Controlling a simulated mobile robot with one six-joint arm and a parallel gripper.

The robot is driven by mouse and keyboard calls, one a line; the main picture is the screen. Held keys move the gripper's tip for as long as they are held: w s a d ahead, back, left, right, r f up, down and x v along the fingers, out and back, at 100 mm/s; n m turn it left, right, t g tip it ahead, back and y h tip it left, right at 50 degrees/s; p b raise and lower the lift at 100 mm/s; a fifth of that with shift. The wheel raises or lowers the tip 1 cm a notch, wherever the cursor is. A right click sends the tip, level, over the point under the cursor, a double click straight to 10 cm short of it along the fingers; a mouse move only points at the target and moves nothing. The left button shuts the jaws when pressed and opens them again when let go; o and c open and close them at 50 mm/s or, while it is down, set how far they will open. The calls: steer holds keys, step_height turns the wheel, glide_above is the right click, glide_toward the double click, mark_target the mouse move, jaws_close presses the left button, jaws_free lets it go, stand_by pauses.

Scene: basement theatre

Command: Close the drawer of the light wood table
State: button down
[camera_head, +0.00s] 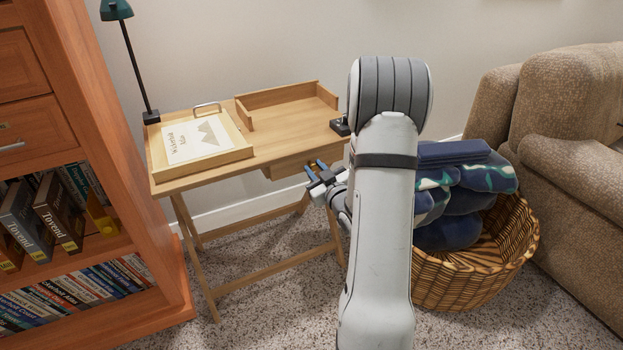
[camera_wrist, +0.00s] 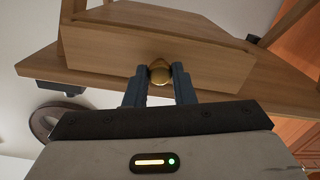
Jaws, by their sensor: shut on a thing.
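The light wood table (camera_head: 262,149) stands against the wall on crossed legs. Its drawer (camera_head: 286,164) sits under the right part of the tabletop and sticks out somewhat past the table's front edge. The drawer front also fills the upper part of the wrist view (camera_wrist: 110,47). My arm hides the table's right end in the head view.
A wooden tray with a paper (camera_head: 197,139) and a lamp (camera_head: 150,116) are on the tabletop. A bookcase (camera_head: 165,240) stands at left. A wicker basket (camera_head: 480,280) with blue cloths and a brown armchair (camera_head: 570,130) are at right.

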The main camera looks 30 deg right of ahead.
steer(key=shift+w+a+r, duration=0.1)
steer(key=shift+w+a, duration=0.1)
steer(key=shift+w, duration=0.05)
steer(key=c, duration=1.5)
jaws_free()
steer(key=shift+w, duration=0.1)
steer(key=o, duration=0.3)
steer(key=shift+s, duration=0.2)
steer(key=s+p, duration=0.1)
steer(key=s, duration=0.6)
steer(key=shift+s, duration=0.3)
